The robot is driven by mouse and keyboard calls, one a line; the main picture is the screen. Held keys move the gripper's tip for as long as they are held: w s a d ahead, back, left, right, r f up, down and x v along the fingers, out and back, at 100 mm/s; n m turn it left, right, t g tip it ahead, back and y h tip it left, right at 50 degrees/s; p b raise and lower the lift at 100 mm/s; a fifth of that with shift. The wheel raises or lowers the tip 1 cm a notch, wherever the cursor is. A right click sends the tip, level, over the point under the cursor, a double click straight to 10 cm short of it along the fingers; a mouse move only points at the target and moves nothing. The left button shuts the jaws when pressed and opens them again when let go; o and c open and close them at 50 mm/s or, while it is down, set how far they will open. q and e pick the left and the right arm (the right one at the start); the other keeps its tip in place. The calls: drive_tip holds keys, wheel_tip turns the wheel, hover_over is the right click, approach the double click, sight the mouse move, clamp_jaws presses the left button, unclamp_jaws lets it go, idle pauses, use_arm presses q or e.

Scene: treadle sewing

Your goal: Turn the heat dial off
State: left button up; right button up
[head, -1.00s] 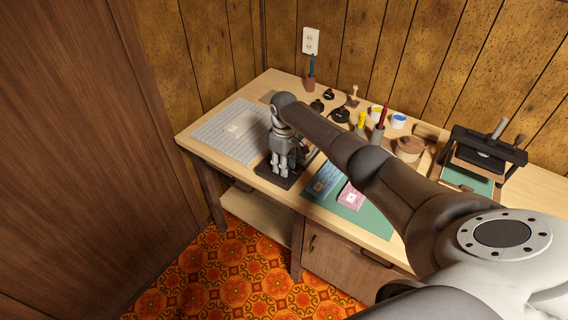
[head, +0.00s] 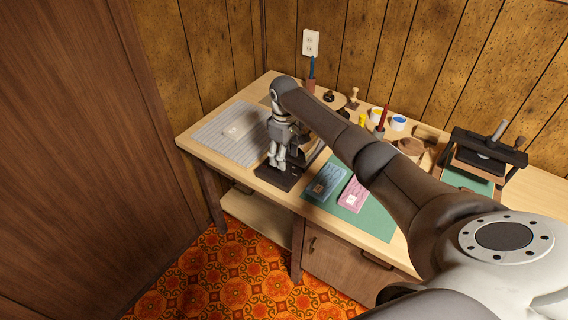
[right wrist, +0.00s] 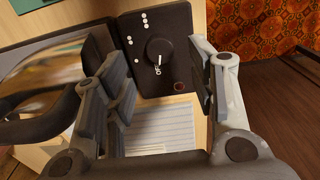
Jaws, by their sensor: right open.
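The heat dial (right wrist: 158,52) is a round black knob on a black control panel (right wrist: 182,30) in the right wrist view. Its white line points toward the OFF lettering. White dots mark other settings, and a dark red lamp sits near the panel's corner. My right gripper (right wrist: 160,78) is open, with one finger on each side of the dial in the picture; I see no clear contact. In the head view my right gripper (head: 275,160) hangs over the panel's dark base (head: 280,180), and the dial is hidden there. My left gripper is not in view.
A grey slatted mat (head: 215,135) lies left of the gripper. A green mat (head: 375,222) with blue and pink cards lies to the right. Pots, stamps and a black press (head: 485,148) stand farther back and right. A wood wall (head: 400,60) closes the back.

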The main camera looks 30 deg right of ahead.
wheel_tip(320, 180, up, 7)
idle(0.3)
idle(0.4)
